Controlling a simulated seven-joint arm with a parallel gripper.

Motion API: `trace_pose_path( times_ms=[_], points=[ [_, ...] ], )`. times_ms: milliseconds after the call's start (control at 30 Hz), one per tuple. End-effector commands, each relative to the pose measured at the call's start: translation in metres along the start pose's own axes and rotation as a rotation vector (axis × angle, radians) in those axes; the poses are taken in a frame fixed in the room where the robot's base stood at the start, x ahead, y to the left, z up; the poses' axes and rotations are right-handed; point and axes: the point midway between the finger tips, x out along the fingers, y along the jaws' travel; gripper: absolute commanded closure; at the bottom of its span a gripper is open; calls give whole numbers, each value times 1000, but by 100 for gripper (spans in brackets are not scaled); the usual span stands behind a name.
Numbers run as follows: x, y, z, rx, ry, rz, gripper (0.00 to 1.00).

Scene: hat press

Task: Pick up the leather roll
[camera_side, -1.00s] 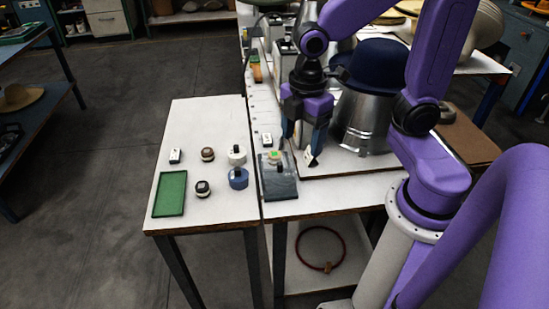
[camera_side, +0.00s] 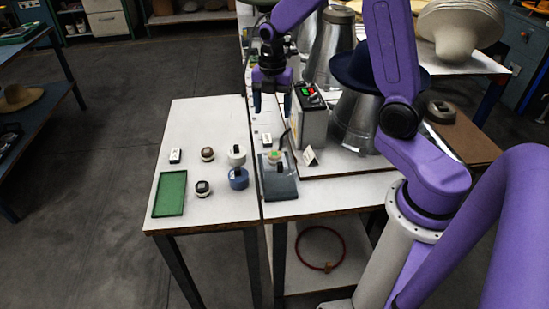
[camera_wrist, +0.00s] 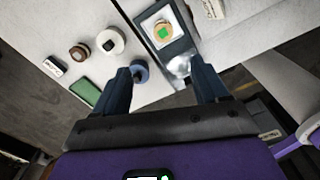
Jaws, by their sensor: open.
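No thing in view is clearly marked as the leather roll. A small brown round piece (camera_side: 207,154) with a dark label stands on the white side table; it also shows at the left of the wrist view (camera_wrist: 78,54). A tan round piece with a green top (camera_side: 275,157) sits at the back of a dark grey tray (camera_side: 283,188); it shows at the top of the wrist view (camera_wrist: 162,33). My gripper (camera_side: 272,104) is open and empty, pointing down above the bench behind that tray. Its two dark fingers show in the wrist view (camera_wrist: 161,78).
A white round piece (camera_side: 237,157), a blue one (camera_side: 238,180), a black one (camera_side: 203,189), a white labelled block (camera_side: 175,156) and a green tray (camera_side: 171,195) share the side table. A control box (camera_side: 310,120) stands right of my gripper, near metal cones and a blue hat (camera_side: 355,68).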

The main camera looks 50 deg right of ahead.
Motion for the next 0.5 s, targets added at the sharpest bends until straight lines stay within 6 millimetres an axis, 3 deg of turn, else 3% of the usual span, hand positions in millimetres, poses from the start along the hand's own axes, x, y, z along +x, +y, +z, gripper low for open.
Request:
trace_pose_path(
  times_ms=[500],
  points=[
    [92,-2,-1,2,2,-6,27]
  ],
)
